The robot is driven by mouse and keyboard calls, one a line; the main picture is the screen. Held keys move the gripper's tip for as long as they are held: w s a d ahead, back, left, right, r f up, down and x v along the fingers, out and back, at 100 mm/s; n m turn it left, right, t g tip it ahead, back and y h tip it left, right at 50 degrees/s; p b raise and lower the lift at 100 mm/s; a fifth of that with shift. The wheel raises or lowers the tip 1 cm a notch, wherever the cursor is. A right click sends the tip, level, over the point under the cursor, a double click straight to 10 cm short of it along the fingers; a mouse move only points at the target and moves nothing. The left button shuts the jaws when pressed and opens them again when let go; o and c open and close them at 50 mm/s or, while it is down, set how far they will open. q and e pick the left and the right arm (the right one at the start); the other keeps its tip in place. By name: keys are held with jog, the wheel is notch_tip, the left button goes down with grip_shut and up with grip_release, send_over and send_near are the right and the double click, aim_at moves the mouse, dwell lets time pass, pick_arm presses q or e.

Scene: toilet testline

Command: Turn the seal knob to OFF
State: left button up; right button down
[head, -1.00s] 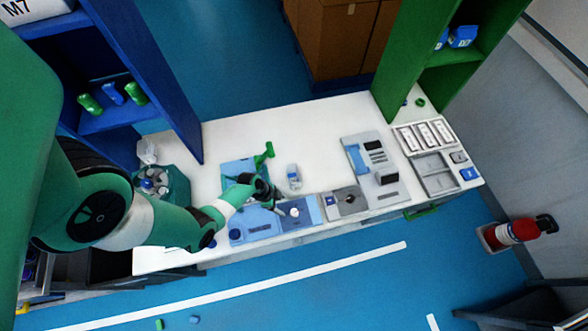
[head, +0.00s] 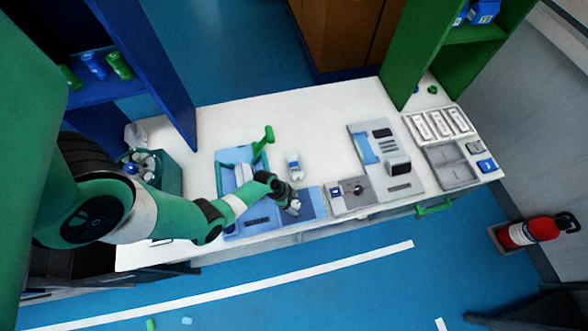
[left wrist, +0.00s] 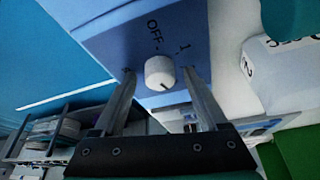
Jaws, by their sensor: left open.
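The seal knob (left wrist: 160,72) is a small white round knob on a blue panel (left wrist: 120,35), beside the printed marks OFF and 1. A thin dark line shows on the knob's edge away from the OFF mark; I cannot surely tell its setting. My left gripper (left wrist: 159,77) is open, one finger on each side of the knob, with no clear contact seen. In the head view, my left gripper (head: 293,208) is over the right part of the blue station (head: 255,222) and mostly hides the knob. My right gripper is not in view.
A green-handled lever (head: 264,141) stands behind the gripper. A small white and blue bottle (head: 294,167) stands close behind it. A grey unit (head: 357,195) lies to the right, with a larger grey device (head: 400,165) beyond. The white bench (head: 330,115) is clear at the back.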

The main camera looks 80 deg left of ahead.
pick_arm(q)
grip_shut()
